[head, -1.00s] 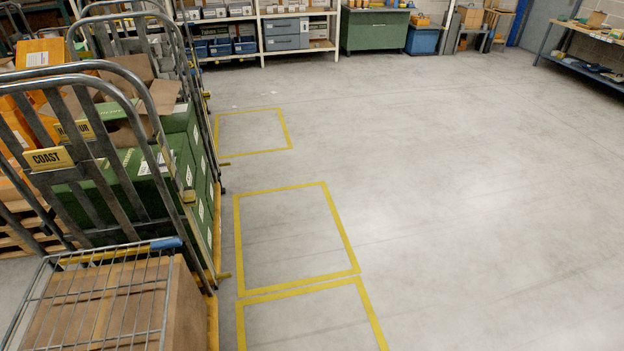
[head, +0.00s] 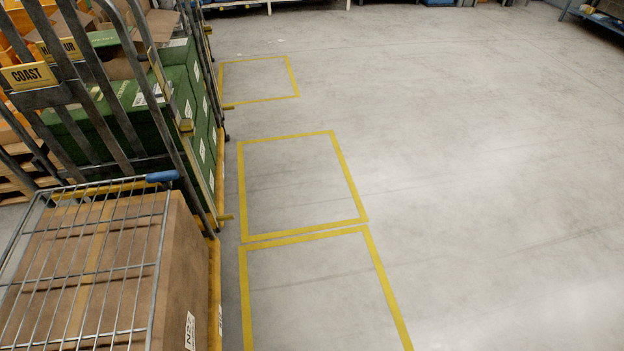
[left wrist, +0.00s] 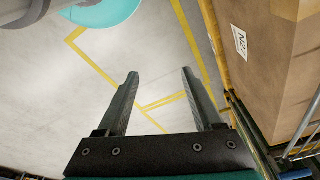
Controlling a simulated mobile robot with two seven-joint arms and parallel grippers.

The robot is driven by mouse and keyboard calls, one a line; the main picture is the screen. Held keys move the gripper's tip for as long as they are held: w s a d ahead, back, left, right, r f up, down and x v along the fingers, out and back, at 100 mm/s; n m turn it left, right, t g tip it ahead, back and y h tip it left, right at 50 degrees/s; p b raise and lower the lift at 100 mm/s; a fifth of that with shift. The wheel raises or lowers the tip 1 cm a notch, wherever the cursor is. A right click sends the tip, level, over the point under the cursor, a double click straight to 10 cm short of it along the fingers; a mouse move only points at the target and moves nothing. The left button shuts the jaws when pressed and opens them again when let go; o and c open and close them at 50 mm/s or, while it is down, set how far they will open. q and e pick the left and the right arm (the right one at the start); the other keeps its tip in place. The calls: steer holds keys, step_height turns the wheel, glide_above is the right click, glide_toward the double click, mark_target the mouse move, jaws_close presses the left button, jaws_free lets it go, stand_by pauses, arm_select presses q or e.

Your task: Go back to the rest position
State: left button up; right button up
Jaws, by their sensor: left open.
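My left gripper (left wrist: 160,88) shows in the left wrist view with its two dark fingers apart. Nothing is between the fingers; the floor with yellow tape lines shows beyond them. Neither gripper shows in the head view. A large cardboard box (head: 185,260) stands at the lower left of the head view, under a wire mesh panel with a blue handle. The box also shows at the right of the left wrist view (left wrist: 268,60), apart from the gripper.
Roll cages hold green boxes (head: 170,120); one carries a yellow COAST sign (head: 28,76). Yellow-taped floor squares (head: 340,175) lie beside them, empty. Open grey floor (head: 480,190) fills the right. Shelving stands along the back, mostly cut off. A bench (head: 597,20) is at the far right.

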arm_select(q)
steer(key=s+a+f+b, duration=0.1)
steer(key=s+f+b, duration=0.3)
steer(key=s+f, duration=0.3)
steer(key=s+a+f+g+b, duration=0.1)
steer(key=s+f+b, duration=0.4)
steer(key=f, duration=1)
steer(key=shift+s+a, duration=0.25)
steer(key=shift+s, duration=0.8)
